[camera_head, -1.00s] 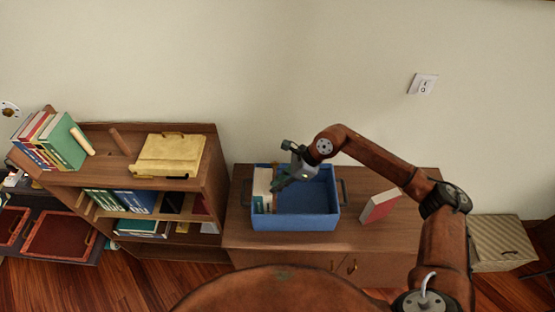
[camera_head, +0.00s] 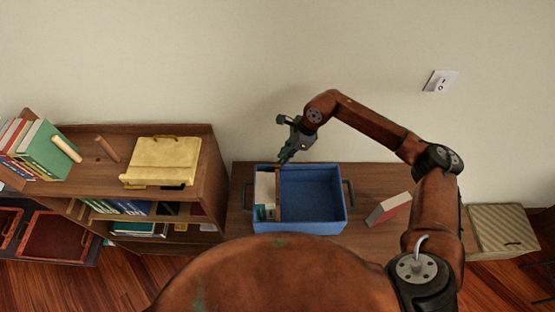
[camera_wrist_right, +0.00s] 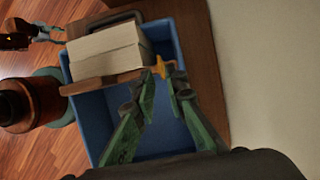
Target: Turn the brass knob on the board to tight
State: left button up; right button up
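A brass knob (camera_wrist_right: 160,67) shows in the right wrist view at the end of a wooden board (camera_wrist_right: 100,84). The board stands across a blue bin (camera_wrist_right: 88,118), against white-paged books (camera_wrist_right: 108,52). In the head view the board (camera_head: 278,190) also shows in the bin (camera_head: 312,227); the knob is too small to make out there. My right gripper (camera_head: 284,160) points down at the bin's back edge. In the wrist view its fingers (camera_wrist_right: 158,76) are apart, with the knob just at their tips; contact is unclear. My left gripper (camera_wrist_right: 47,33) seems to show small, its state unclear.
A tilted red book (camera_head: 388,208) stands right of the bin on the wooden cabinet (camera_head: 375,178). A bookshelf (camera_head: 205,180) with books and a yellow box (camera_head: 163,160) is at left. A wall switch (camera_head: 440,81) and a striped box (camera_head: 502,228) are at right.

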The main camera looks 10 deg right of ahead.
aim_at(277, 167)
jog(key=x, duration=0.3)
jog(key=shift+f+p, duration=0.4)
jog(key=shift+f, duration=0.05)
jog(key=shift+a+f, duration=0.25)
jog(key=shift+f, duration=0.4)
grip_shut()
pick_arm(q)
jog(key=shift+s+r, duration=0.4)
jog(key=shift+r, duration=0.15)
